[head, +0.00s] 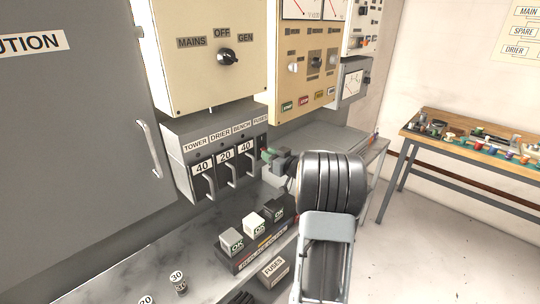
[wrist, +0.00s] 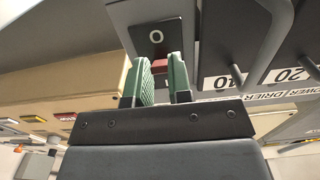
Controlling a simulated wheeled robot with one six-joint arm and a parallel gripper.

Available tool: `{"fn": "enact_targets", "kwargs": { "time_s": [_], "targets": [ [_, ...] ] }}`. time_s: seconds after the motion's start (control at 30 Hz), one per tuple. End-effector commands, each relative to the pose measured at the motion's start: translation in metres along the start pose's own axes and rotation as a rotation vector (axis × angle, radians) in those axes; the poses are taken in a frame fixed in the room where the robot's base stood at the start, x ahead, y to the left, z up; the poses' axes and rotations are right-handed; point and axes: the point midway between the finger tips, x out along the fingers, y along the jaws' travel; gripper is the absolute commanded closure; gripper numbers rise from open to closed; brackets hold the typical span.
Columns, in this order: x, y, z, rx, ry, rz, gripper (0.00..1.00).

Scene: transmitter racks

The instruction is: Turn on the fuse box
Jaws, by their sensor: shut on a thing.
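The grey fuse box (head: 183,155) hangs on the wall in the left middle of the head view. Its front carries labels and pull handles marked 40, 20 and 40. In the wrist view its black switch plate (wrist: 158,40) shows a white O, with a small red switch lever (wrist: 160,64) below it in the picture. My gripper (head: 271,156) is at the right end of the box. In the wrist view its green fingers (wrist: 160,84) stand on both sides of the red lever and are shut on it. The fingers hide part of the lever.
A selector panel (head: 190,75) with a MAINS/OFF/GEN knob is above the box. Below, a grey shelf (head: 150,265) holds small blocks marked OK (head: 231,240), a box labelled FUSES (head: 272,271) and loose fuses. A wooden bench (head: 480,165) stands at the right, with clear floor before it.

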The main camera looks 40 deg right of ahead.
Motion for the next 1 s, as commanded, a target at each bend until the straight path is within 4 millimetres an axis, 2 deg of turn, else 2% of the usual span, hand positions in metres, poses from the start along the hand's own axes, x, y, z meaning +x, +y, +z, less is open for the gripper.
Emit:
{"fn": "enact_targets", "kwargs": {
  "time_s": [0.27,0.53,1.0],
  "targets": [
    [-0.002,0.0,-0.016,0.002,-0.107,0.002,1.0],
    [-0.002,-0.001,-0.031,0.003,-0.317,0.0,1.0],
    [0.002,-0.001,-0.035,-0.007,-0.696,0.0,1.0]
  ]
}}
